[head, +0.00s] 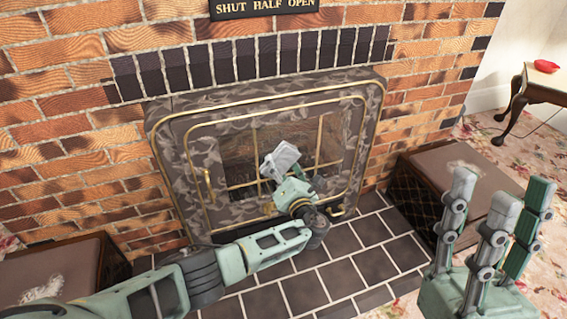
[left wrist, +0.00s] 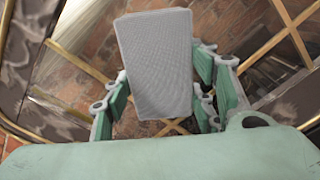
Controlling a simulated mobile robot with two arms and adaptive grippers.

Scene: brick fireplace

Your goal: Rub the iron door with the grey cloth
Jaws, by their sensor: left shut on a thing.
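The iron door (head: 213,179) is a mottled grey-and-brown panel with brass trim and a barred glass window, set in the brick fireplace. It looks shut. The grey cloth (head: 280,160) is a folded, block-like piece in front of the window; it also shows large in the left wrist view (left wrist: 157,62). My left gripper (head: 283,175) is shut on the cloth, with fingers on both sides of it. I cannot tell whether the cloth touches the glass. My right gripper (head: 500,205) is open and empty at the lower right, well away from the door, fingers pointing up.
A dark box (head: 440,180) stands right of the hearth and another box (head: 65,270) at the lower left. Dark hearth tiles (head: 345,268) lie before the door. A small table (head: 540,88) with a red object (head: 546,66) stands at the far right. A sign (head: 262,7) hangs above.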

